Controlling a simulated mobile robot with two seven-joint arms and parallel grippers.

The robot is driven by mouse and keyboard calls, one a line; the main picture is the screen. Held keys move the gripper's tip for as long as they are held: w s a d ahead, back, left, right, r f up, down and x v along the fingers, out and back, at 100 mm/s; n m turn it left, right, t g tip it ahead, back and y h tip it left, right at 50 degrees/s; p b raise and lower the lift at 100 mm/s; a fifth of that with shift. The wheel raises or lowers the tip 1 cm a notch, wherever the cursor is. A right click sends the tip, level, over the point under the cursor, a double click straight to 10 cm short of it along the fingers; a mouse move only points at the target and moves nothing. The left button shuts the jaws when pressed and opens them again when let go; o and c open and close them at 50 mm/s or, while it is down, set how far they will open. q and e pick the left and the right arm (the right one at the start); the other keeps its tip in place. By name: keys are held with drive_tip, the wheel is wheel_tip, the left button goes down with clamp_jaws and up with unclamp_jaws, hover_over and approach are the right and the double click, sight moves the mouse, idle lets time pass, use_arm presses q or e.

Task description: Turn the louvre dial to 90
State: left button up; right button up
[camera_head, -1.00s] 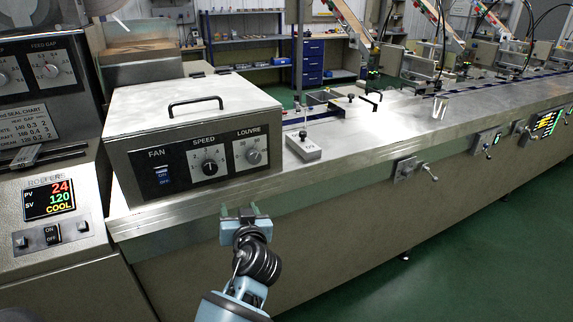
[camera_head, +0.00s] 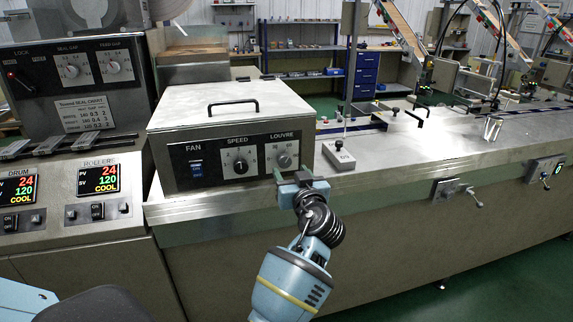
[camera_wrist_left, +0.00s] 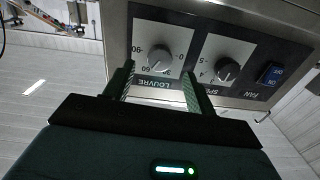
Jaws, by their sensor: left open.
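The louvre dial (camera_head: 285,160) is a grey round knob on a pale plate, at the right end of the dark front panel of the metal box (camera_head: 231,105). The wrist view shows the same dial (camera_wrist_left: 147,66) upside down, with numbers around it. I cannot tell its exact setting. My left gripper (camera_head: 291,178) is open just below and in front of the dial. In the wrist view its green-edged fingers (camera_wrist_left: 157,82) spread to either side of the dial's lower part, with nothing held. I cannot tell whether they touch it. My right gripper is not in view.
The speed dial (camera_head: 240,166) and fan switch (camera_head: 197,170) sit left of the louvre dial. A small grey box with a rod (camera_head: 339,158) stands on the bench just right of the panel. Roller and drum displays (camera_head: 98,179) are at the left.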

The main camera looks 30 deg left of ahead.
sight(285, 163)
use_arm(q)
drive_tip(key=shift+x, duration=2.45)
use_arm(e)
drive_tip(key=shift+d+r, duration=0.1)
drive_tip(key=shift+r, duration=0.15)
use_arm(q)
drive_tip(key=c, duration=1)
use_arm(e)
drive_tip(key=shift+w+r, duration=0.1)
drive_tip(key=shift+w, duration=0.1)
